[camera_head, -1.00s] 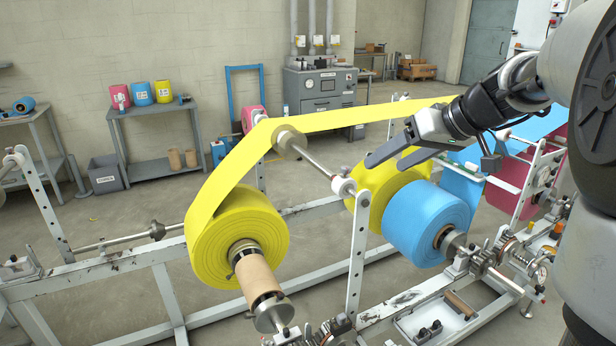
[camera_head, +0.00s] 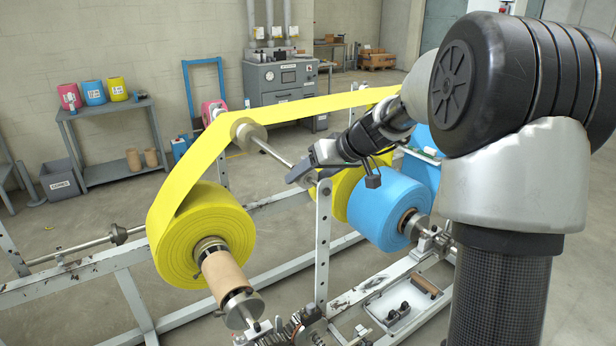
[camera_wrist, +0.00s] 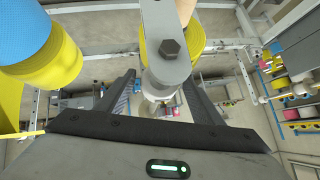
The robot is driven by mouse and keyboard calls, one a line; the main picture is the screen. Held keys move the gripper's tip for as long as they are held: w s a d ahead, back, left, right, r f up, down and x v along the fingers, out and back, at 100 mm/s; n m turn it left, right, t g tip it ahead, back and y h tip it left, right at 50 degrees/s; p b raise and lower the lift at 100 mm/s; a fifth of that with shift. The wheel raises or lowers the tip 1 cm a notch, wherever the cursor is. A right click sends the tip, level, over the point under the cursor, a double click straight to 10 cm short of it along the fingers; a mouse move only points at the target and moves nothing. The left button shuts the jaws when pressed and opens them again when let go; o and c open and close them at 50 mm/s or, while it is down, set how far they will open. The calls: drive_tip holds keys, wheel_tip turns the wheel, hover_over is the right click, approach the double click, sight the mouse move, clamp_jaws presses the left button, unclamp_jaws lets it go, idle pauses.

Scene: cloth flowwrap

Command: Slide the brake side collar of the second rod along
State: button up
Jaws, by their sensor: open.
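A steel rod (camera_head: 275,152) runs under the yellow web, with a broad grey-beige collar (camera_head: 248,134) at the web. Its near end meets a white perforated upright (camera_head: 323,245). My gripper (camera_head: 300,176) is at that near end, by the top of the upright, and hides the end fitting there. In the wrist view my fingers (camera_wrist: 162,80) are apart, one on each side of the upright's bolted grey head (camera_wrist: 170,55). A pale round part (camera_wrist: 152,106) shows below it. I cannot tell whether the fingers touch anything. Which collar is the brake side one is unclear.
A yellow roll (camera_head: 200,240) stands left of the upright and a blue roll (camera_head: 385,210) right of it. A lower rod with a dark cone (camera_head: 118,234) is at left. A parts tray (camera_head: 385,322) sits at the front. My arm covers the right side.

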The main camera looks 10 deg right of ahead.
sight(294, 164)
drive_tip(key=shift+w+a+f, duration=0.15)
drive_tip(key=shift+w+f, duration=0.05)
drive_tip(key=shift+f, duration=0.05)
drive_tip(key=c, duration=1.5)
drive_tip(key=w, duration=0.2)
drive_tip(key=w+a, duration=0.1)
drive_tip(key=w, duration=0.1)
drive_tip(key=w+a, duration=0.1)
drive_tip(key=w, duration=0.1)
drive_tip(key=shift+a, duration=0.25)
drive_tip(key=o, duration=1.5)
drive_tip(key=v, duration=1.7)
drive_tip(key=shift+d+r, duration=0.15)
drive_tip(key=shift+r, duration=0.05)
